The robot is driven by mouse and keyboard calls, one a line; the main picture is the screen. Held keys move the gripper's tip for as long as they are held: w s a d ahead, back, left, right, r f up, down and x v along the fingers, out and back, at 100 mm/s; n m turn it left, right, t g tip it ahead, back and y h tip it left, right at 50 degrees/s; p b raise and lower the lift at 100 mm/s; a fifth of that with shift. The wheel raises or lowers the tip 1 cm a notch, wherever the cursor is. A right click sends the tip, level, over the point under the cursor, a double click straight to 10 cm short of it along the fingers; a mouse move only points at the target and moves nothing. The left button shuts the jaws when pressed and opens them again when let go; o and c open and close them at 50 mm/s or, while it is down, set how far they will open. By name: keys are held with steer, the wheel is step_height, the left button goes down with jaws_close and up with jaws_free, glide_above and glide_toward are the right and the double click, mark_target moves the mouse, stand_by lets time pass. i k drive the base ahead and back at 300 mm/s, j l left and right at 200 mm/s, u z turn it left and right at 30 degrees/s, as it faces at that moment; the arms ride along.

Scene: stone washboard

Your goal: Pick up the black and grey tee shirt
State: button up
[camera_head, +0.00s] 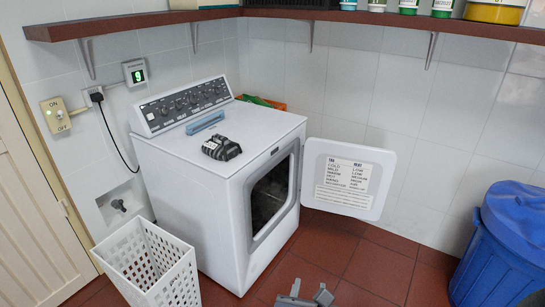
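A small black and grey bundle (221,148), which looks like the folded tee shirt, lies on top of the white dryer (205,215), near its front edge. My gripper (308,292) shows at the bottom edge of the view, low in front of the dryer and well apart from the bundle. Its two grey fingers stand apart with nothing visible between them. Part of the gripper is cut off by the frame.
The dryer's door (348,210) hangs open to the right; its drum is dark inside. A blue-grey object (205,121) lies behind the bundle. A white basket (150,265) stands left, a blue bin (505,240) right. A brown shelf (300,15) runs above.

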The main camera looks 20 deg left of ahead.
mark_target(219, 148)
steer(key=i+l+u, duration=0.15)
steer(key=i+l, duration=0.4)
steer(key=i, duration=0.2)
steer(key=i+l+u, duration=0.1)
steer(key=i+l, duration=0.6)
steer(key=i+j+u, duration=0.25)
steer(key=i+u, duration=0.2)
steer(key=i+j+u, duration=0.1)
steer(key=i+u, duration=0.75)
steer(key=i+l+u, duration=0.2)
steer(key=i+u, duration=0.25)
steer(key=i+j+u, duration=0.2)
steer(key=i, duration=0.5)
steer(key=l, duration=0.1)
